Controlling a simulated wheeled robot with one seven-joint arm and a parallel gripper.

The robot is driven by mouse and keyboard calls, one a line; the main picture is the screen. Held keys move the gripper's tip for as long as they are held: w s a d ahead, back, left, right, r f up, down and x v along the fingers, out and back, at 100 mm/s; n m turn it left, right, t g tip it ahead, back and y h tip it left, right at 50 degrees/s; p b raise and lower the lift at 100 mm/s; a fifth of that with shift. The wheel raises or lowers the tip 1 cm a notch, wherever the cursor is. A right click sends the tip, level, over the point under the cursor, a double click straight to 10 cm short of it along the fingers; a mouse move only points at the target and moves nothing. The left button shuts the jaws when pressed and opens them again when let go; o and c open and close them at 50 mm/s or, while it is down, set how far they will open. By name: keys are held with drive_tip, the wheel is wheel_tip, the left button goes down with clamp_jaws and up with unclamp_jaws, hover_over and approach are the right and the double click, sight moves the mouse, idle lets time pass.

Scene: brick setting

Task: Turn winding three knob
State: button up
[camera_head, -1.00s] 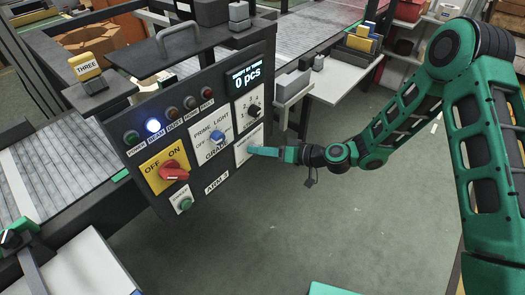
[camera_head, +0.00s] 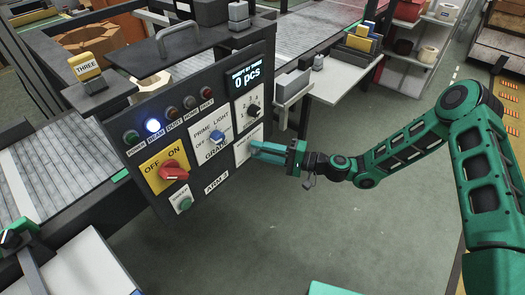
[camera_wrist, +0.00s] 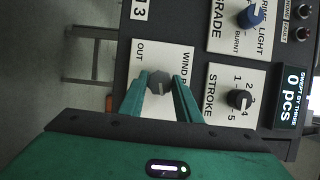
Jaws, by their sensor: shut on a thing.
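The winding knob (camera_wrist: 159,80) is a dark grey faceted knob on a white plate (camera_wrist: 181,54) marked OUT and WIND, partly covered, in the wrist view. A pale pointer line on the knob points down the picture toward my gripper. My gripper (camera_wrist: 160,92) has a green finger on each side of the knob and is shut on it. In the head view my gripper (camera_head: 254,151) reaches from the right to the lower right plate of the black control panel (camera_head: 225,185). There its fingers hide the knob. A yellow THREE sign (camera_head: 85,67) stands above the panel.
Close by on the panel are the black STROKE knob (camera_wrist: 239,98), the blue PRIME LIGHT knob (camera_wrist: 251,16) and the red OFF/ON switch (camera_head: 174,172). The display (camera_head: 246,79) reads 0 pcs. A grey bracket (camera_head: 293,86) juts out right of the panel. The floor below my arm is clear.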

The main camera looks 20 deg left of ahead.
drive_tip(key=shift+w+f+m+y, duration=0.15)
drive_tip(key=shift+m+y, duration=0.15)
drive_tip(key=shift+m, duration=0.7)
drive_tip(key=o, duration=1.1)
drive_tip(key=shift+c, duration=0.2)
drive_tip(key=d+f, duration=0.1)
drive_tip(key=d, duration=1)
